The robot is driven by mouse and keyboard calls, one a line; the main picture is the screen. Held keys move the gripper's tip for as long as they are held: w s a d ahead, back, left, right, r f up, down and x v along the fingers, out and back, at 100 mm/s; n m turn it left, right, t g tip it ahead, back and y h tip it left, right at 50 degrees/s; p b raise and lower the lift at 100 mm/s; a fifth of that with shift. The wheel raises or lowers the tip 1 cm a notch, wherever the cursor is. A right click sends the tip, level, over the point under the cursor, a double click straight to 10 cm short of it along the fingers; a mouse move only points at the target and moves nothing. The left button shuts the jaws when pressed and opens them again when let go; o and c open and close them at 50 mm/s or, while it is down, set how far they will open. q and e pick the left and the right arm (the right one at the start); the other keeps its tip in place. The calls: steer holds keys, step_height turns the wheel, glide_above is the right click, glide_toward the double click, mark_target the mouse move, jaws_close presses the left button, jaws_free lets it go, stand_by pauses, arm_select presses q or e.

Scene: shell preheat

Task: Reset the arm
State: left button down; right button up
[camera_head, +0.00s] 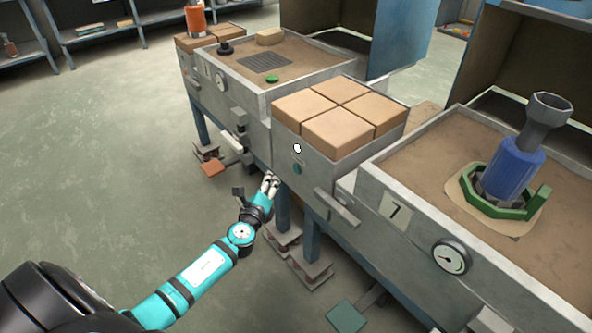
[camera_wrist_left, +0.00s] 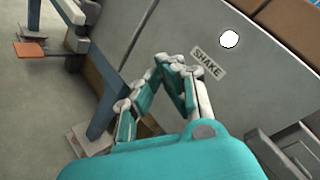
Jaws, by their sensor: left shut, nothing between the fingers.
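My left arm reaches in from the lower left in the head view. A "SHAKE" label (camera_wrist_left: 208,64) on the bench panel shows just beyond the fingertips. I cannot tell whether the fingers touch the panel. A round white spot (camera_wrist_left: 229,39) shows above the label. My right gripper is not in view.
Tan blocks (camera_head: 338,115) sit on the bench. At the right, a blue cylinder (camera_head: 514,168) with a grey top stands in a green ring holder (camera_head: 490,206) on a sandy bed marked 7. Gauges, small ledges and foot pedals (camera_head: 347,316) line the front. The floor (camera_head: 110,160) at left is clear.

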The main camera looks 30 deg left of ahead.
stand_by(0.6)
